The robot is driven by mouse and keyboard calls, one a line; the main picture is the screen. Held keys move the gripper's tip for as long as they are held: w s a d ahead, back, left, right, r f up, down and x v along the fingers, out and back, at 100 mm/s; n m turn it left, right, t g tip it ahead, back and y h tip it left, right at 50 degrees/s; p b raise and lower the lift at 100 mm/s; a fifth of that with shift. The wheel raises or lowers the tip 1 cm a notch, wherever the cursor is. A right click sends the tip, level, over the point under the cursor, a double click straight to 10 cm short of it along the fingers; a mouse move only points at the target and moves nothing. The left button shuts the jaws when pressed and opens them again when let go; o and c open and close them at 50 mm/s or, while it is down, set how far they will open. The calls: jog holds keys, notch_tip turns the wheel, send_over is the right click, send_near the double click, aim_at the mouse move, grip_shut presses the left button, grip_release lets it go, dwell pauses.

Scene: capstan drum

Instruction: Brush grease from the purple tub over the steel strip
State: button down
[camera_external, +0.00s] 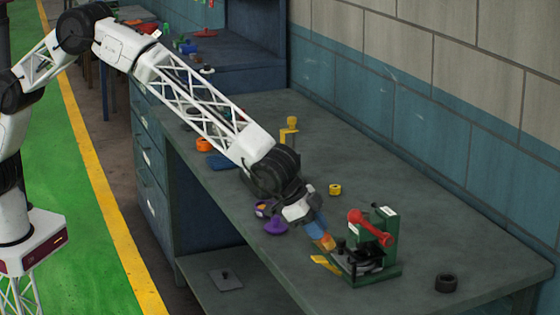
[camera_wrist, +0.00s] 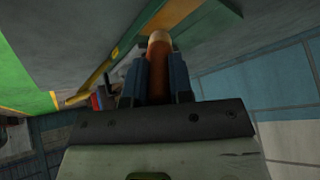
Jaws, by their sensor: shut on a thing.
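My gripper (camera_external: 317,228) is low over the bench at the green fixture, its blue fingers shut on a brush with an orange-brown handle (camera_external: 328,243). In the wrist view the handle (camera_wrist: 159,52) sticks out between the fingers, pointing toward the green base edge. Its bristles cannot be made out. The purple tub (camera_external: 263,209) stands behind and left of my gripper, with something orange showing in it. A purple flared piece (camera_external: 275,227) lies beside it. The steel strip is too small to tell apart from the grey and dark parts on the fixture.
The green fixture (camera_external: 388,222) has a red lever (camera_external: 370,226). A yellow piece (camera_external: 325,263) lies at its left. A black ring (camera_external: 446,283) is at the right, a small yellow roll (camera_external: 335,189) behind. A yellow upright (camera_external: 289,134) stands farther back. The right bench is mostly clear.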

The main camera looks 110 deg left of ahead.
jog(key=shift+s+a+f, duration=0.1)
jog(key=shift+s+a, duration=2.1)
jog(key=shift+w+d, duration=2.65)
jog(key=shift+d, duration=0.05)
notch_tip(320, 180, up, 8)
jog(key=shift+f, duration=0.2)
jog(key=shift+r, duration=0.2)
jog(key=shift+f, duration=0.15)
